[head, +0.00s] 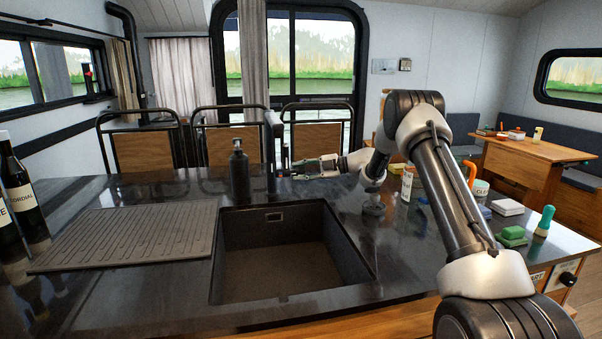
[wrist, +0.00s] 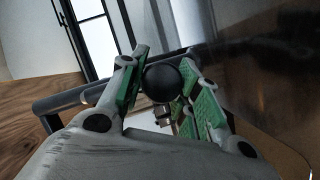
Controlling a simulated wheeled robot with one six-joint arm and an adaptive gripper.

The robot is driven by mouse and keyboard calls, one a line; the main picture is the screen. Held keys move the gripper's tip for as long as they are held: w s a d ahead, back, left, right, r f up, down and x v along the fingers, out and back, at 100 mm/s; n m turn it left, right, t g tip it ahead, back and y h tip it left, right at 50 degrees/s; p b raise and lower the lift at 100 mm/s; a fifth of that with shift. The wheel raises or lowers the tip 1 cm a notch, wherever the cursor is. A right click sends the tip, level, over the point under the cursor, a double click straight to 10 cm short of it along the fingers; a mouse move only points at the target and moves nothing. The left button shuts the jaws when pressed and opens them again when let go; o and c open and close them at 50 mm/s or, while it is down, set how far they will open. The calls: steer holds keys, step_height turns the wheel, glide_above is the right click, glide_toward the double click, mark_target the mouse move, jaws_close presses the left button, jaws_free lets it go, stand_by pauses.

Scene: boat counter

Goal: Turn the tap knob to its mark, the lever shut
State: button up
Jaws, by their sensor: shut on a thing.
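The dark tap (head: 272,135) stands at the back edge of the sink, upright. My gripper (head: 293,168) reaches in from the right, level with the lower part of the tap. In the wrist view, a round black knob (wrist: 162,83) sits between the green finger pads of my gripper (wrist: 162,92), and the fingers are shut on it. In the head view the knob is too small and dark to tell apart from the tap. I cannot see a mark or which way the lever points.
A black soap bottle (head: 239,172) stands left of the tap. The sink (head: 345,255) is empty, with a ribbed drainboard (head: 130,238) to its left. Bottles (head: 15,185) stand far left.

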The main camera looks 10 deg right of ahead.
stand_by(0.4)
steer(key=o, duration=1)
steer(key=shift+v, duration=3.8)
steer(key=shift+s+f, duration=0.1)
